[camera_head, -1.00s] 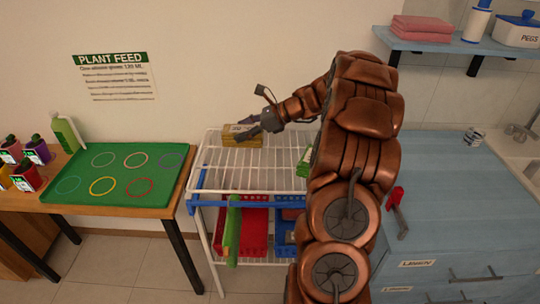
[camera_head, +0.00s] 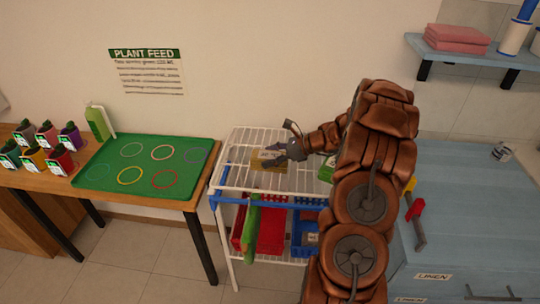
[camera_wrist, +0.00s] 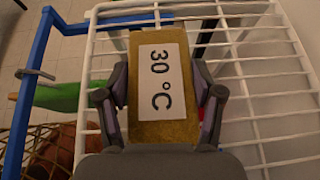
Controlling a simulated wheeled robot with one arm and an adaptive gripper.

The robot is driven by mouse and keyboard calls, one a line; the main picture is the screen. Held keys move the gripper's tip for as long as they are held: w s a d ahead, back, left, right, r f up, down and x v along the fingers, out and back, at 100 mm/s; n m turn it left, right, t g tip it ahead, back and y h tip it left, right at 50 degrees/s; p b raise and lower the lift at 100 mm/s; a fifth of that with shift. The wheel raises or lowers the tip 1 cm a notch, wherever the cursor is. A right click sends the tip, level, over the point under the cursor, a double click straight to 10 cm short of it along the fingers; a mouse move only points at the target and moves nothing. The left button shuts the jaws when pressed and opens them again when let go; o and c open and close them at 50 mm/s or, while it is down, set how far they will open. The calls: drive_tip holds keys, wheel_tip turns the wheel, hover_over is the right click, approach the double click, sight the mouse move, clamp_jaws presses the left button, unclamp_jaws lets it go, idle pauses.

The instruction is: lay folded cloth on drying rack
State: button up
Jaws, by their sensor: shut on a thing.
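A mustard-yellow folded cloth (camera_wrist: 150,122) carries a white "30 °C" label (camera_wrist: 160,82). My gripper (camera_wrist: 158,90) is shut on it, with a finger along each long side. In the head view the cloth (camera_head: 262,160) is at my gripper's (camera_head: 272,157) fingertips, over the top of the white wire drying rack (camera_head: 235,180). The rack's bars (camera_wrist: 262,102) show behind the cloth in the wrist view. I cannot tell whether the cloth touches them. A green item (camera_head: 326,172) at the right of the rack top is partly hidden by my arm.
Red (camera_head: 272,232) and blue baskets stand below. Left is a table with a green ringed mat (camera_head: 145,168) and potted plants. Right is a blue counter (camera_head: 465,200); pink towels (camera_head: 458,38) lie on a shelf.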

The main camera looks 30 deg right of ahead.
drive_tip(key=shift+f, duration=0.15)
drive_tip(key=o, duration=1.2)
